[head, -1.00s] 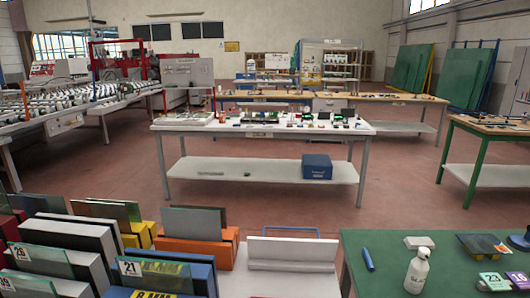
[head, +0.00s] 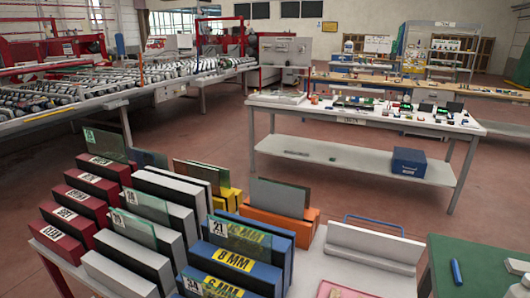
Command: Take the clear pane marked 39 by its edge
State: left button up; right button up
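Glass panes with small white number labels stand upright in slotted racks at the lower left of the head view. One clear pane (head: 150,208) stands in a white and black rack, and another clear pane (head: 134,228) stands just in front of it; their labels are too small to read surely, so I cannot tell which is 39. A pane that seems marked 21 (head: 240,238) stands in the blue rack (head: 275,255). A darker pane (head: 105,145) stands at the back of the red racks. Neither of my grippers is in view.
An orange rack (head: 262,218) holds a grey pane, with yellow racks (head: 228,196) beside it. A green-topped table (head: 470,252) is at lower right. Open floor lies behind the racks, before a white workbench (head: 370,119).

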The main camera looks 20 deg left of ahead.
aim_at(141, 233)
jog(key=u, duration=1.6)
jog(key=z, duration=1)
jog(key=j+z, duration=0.85)
jog(key=j, duration=0.25)
jog(key=j+z, duration=0.45)
jog(key=k+j+z, duration=0.2)
jog(key=j+z, duration=0.25)
jog(key=j, duration=0.1)
